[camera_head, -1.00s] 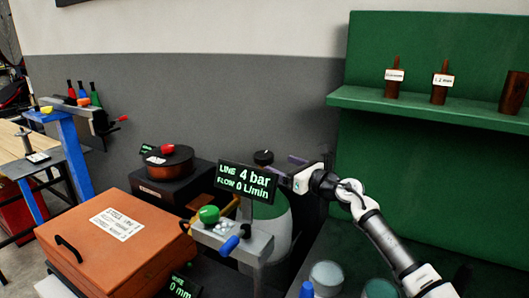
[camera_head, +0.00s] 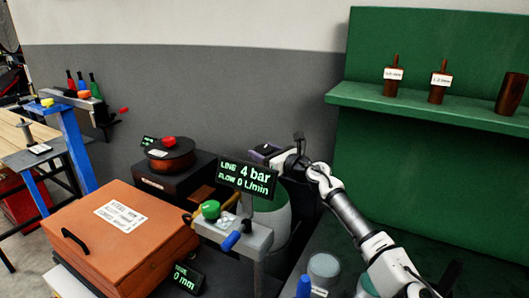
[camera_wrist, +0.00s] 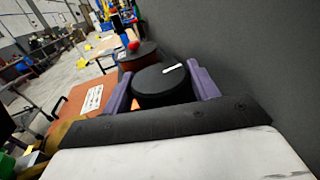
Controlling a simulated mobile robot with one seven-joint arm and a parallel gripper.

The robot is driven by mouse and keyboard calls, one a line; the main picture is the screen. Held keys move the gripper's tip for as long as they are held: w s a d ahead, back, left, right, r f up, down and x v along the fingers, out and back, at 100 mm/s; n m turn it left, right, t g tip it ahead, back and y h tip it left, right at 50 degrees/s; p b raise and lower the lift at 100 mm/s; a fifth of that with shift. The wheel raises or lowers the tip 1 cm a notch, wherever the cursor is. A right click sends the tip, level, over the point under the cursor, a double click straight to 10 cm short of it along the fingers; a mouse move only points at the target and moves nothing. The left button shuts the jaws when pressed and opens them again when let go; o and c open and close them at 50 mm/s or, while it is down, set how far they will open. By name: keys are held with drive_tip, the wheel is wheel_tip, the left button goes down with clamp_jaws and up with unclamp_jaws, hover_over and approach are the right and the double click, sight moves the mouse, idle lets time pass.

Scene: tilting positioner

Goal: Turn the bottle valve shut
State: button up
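The bottle valve is a round black knob (camera_wrist: 163,86) with a white mark on its top, seen in the wrist view. It lies between the two purple fingers of my gripper (camera_wrist: 160,80), with narrow gaps seen at its sides, so the fingers look open around it. In the head view my gripper (camera_head: 264,153) is over the top of the pale green and white bottle (camera_head: 273,222), and the knob is mostly hidden. The display (camera_head: 247,179) in front of the bottle reads LINE 4 bar, FLOW 0 L/min.
An orange case (camera_head: 120,238) stands at the left. A black box with a copper-brown reel (camera_head: 170,160) is behind it. A bracket with a green knob (camera_head: 211,209) and a blue handle (camera_head: 229,241) stands in front of the bottle. A green shelf (camera_head: 440,108) is at the right.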

drive_tip(key=c, duration=0.5)
drive_tip(key=shift+m+t+h, duration=0.3)
drive_tip(key=shift+h, duration=0.1)
drive_tip(key=shift+m+t+h, duration=0.4)
drive_tip(key=shift+h, duration=0.3)
drive_tip(key=o, duration=1)
drive_tip(key=shift+s+d, duration=0.1)
drive_tip(key=shift+s, duration=0.05)
